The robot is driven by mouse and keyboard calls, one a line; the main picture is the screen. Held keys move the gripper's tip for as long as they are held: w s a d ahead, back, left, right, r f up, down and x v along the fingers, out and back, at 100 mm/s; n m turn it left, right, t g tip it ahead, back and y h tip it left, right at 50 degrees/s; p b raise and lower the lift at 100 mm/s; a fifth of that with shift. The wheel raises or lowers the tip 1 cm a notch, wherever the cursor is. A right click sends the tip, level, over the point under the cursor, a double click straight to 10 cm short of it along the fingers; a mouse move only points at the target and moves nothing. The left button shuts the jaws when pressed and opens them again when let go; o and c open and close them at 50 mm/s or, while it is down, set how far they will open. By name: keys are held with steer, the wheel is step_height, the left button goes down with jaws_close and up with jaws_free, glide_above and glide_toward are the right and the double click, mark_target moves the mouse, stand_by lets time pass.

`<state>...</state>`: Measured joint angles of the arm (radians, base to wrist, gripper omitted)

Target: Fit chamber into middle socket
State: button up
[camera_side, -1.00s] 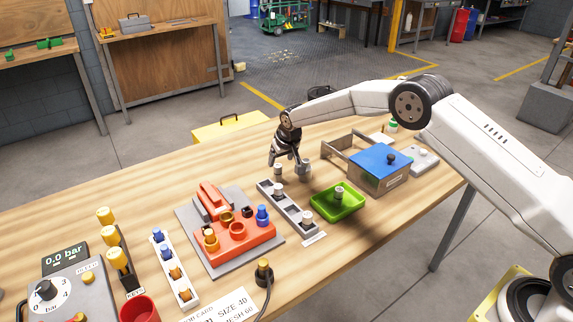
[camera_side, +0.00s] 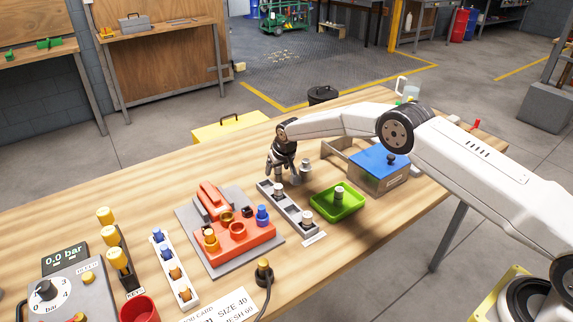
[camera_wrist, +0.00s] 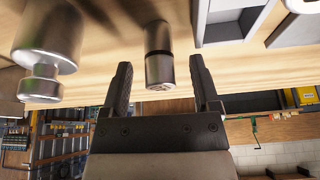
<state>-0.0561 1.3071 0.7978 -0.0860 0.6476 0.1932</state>
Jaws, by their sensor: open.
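My gripper (camera_side: 281,174) is open, beyond the far end of the grey rack. In the wrist view its fingers (camera_wrist: 160,66) lie either side of a silver cylinder with a dark band (camera_wrist: 159,52), with space at both sides. I take this cylinder for the chamber but cannot be sure; the gripper hides it in the side view. The red block (camera_side: 249,243) on a grey plate carries a row of sockets. Its middle socket (camera_side: 237,230) looks empty, between an orange piece with a pale top (camera_side: 210,240) and a blue piece (camera_side: 262,215).
A wider silver knobbed piece (camera_side: 305,166) stands right of my gripper, and shows large in the wrist view (camera_wrist: 46,50). The grey rack (camera_side: 292,208) holds silver pieces. Nearby are a green tray (camera_side: 322,207) and a blue-topped box (camera_side: 378,184). Bare wood lies left of the rack's far end.

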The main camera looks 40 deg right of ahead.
jaws_close()
steer(key=shift+r, duration=0.2)
stand_by(0.3)
steer(key=shift+r, duration=1.45)
steer(key=s+r, duration=0.9)
steer(key=s, duration=0.5)
steer(key=shift+d+r, duration=0.25)
steer(key=shift+r, duration=0.15)
